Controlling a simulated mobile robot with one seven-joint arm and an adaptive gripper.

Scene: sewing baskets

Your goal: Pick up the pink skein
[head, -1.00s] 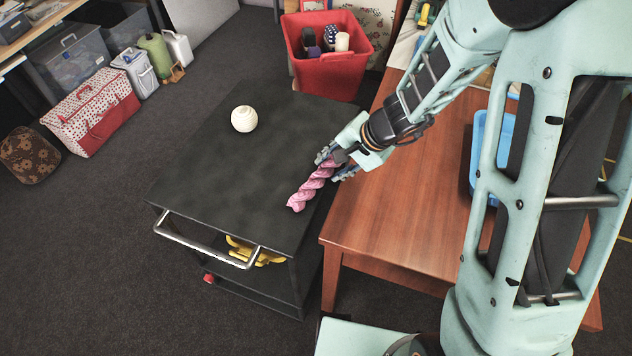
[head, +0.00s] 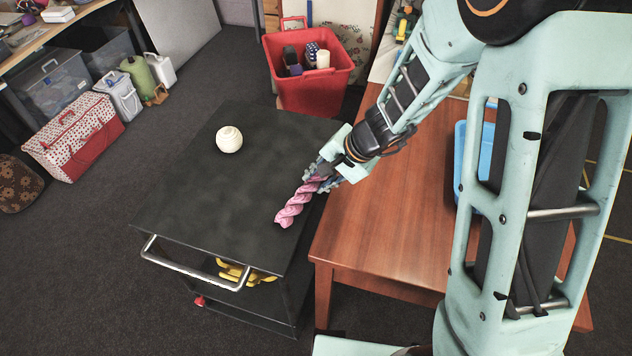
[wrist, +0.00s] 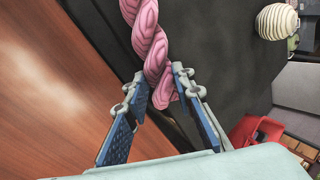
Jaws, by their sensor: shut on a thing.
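The pink skein (head: 292,207) is a twisted pink bundle over the right edge of the black cart top, beside the wooden table. My gripper (head: 318,177) is shut on its upper right end. In the wrist view the skein (wrist: 149,38) runs up from between the blue-padded fingers (wrist: 160,88), with its near end between them. Most of its length sticks out beyond the fingertips. I cannot tell whether the skein's far end touches the cart top.
The black cart (head: 215,180) holds a cream ball of yarn (head: 229,139). The wooden table (head: 385,215) adjoins it on the right, with a blue tray (head: 462,160). A red bin (head: 308,92) with several items stands behind. The cart's front and left top is clear.

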